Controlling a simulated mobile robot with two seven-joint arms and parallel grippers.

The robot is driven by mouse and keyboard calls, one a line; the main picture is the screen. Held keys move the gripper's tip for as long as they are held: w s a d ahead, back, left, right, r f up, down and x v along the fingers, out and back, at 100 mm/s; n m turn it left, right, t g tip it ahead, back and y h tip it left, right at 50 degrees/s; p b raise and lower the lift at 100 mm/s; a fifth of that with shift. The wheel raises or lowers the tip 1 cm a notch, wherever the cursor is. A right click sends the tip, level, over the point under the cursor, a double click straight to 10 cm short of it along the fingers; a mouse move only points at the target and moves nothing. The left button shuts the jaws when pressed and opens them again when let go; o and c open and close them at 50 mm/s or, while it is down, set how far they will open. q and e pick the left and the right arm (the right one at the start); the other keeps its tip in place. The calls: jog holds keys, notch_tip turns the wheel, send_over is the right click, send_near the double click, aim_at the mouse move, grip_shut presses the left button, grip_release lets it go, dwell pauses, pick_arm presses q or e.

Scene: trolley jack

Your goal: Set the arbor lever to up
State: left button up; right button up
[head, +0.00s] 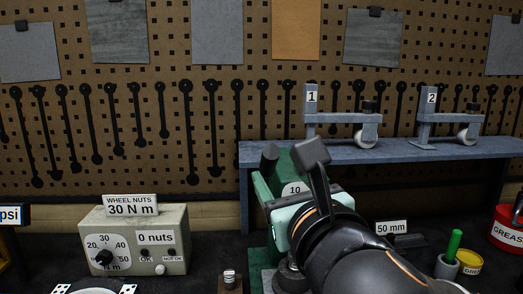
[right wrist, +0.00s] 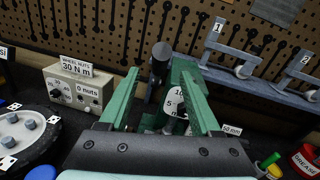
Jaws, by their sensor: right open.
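The green arbor press (head: 262,192) stands at the bench's back middle, partly hidden behind my right arm. The lever's dark round grip (head: 269,156) points up at the press's left side. In the right wrist view the grip (right wrist: 160,55) appears between and beyond my fingertips. My right gripper (right wrist: 159,73) is open, its two green fingers apart and aimed at the press. My left gripper is out of view.
A wheel nuts tester (head: 133,240) stands to the left. A blue-grey shelf (head: 400,152) with clamps 1 and 2 runs behind, to the right. A 50 mm label (head: 390,227), a green-handled tool (head: 454,246) and grease tins (head: 468,262) are at right.

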aim_at(267, 157)
jog(key=w, duration=0.3)
jog(key=w+p, duration=0.1)
jog(key=w, duration=0.2)
jog(key=w+a, duration=0.1)
jog(key=w, duration=0.2)
jog(key=shift+w+p, duration=0.15)
jog(key=shift+p, duration=0.2)
jog(key=shift+w+a, duration=0.2)
jog(key=shift+w, duration=0.7)
grip_shut()
